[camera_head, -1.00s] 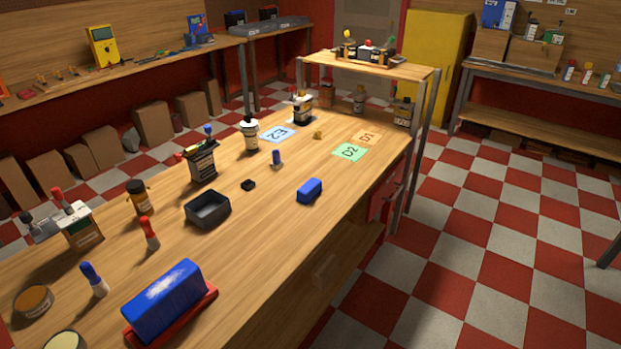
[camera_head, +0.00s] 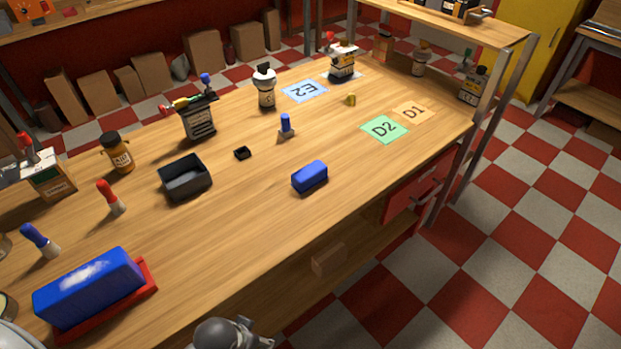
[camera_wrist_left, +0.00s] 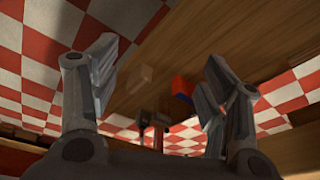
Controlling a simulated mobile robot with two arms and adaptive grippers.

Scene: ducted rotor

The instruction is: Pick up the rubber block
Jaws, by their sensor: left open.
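No block is marked as rubber. A small blue block (camera_head: 310,177) lies on the wooden workbench (camera_head: 258,218), near its front edge. A larger blue block (camera_head: 90,286) with a pale smear rests on a red base (camera_head: 142,290) at the lower left. A tiny black block-like piece (camera_head: 242,153) lies near the open black box (camera_head: 185,182). In the left wrist view my left gripper (camera_wrist_left: 160,62) is open with nothing between its fingers. Beyond them a small red and blue thing (camera_wrist_left: 182,88) shows. My right gripper is not in view.
Flat cards D2 (camera_head: 385,130), D1 (camera_head: 412,112) and E2 (camera_head: 305,90) lie toward the right. Bench space around the small blue block is clear.

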